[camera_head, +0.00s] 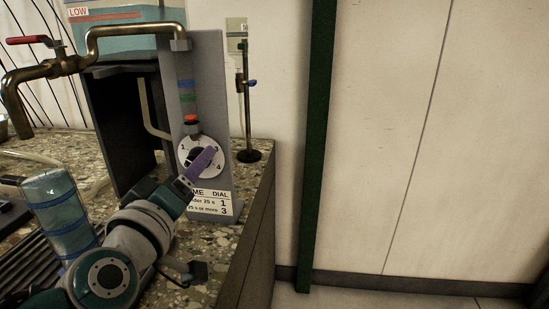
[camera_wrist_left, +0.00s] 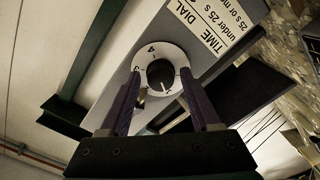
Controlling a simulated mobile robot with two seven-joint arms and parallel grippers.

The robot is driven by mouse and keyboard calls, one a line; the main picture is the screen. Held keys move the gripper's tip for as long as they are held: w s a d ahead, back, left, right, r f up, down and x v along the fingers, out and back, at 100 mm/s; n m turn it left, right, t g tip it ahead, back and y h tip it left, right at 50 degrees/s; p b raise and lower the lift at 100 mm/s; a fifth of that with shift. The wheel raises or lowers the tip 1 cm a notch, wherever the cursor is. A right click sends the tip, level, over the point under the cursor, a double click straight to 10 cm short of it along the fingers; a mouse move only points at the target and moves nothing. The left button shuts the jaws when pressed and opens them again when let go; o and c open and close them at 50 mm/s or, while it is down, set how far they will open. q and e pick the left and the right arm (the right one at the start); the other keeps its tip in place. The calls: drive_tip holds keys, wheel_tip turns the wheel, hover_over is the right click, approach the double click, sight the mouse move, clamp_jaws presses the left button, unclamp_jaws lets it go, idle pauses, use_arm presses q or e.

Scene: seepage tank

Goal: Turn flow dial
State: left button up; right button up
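The flow dial (camera_head: 187,150) is a white disc with numbers on a grey upright panel (camera_head: 208,90). In the left wrist view, its dark round knob (camera_wrist_left: 160,75) shows with a small light pointer mark. My left gripper (camera_head: 207,155) has purple fingers and is in front of the dial, hiding part of it in the head view. In the left wrist view the fingers (camera_wrist_left: 160,72) are apart on either side of the knob, with gaps between them and it. Whether the tips touch the disc I cannot tell. My right gripper is in neither view.
A label (camera_head: 210,202) below the dial reads under 25 s: 1, 25 s or more: 3. A red button (camera_head: 191,119) is above it. A clear blue-banded cylinder (camera_head: 60,215) stands left of my arm. A brass tap (camera_head: 55,68) and a thin stand (camera_head: 245,110) flank the panel.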

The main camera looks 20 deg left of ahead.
use_arm(q)
drive_tip(key=shift+o, duration=0.4)
drive_tip(key=p+v, duration=0.1)
drive_tip(key=v, duration=0.9)
drive_tip(key=shift+p, duration=0.35)
drive_tip(key=shift+w+d, duration=0.1)
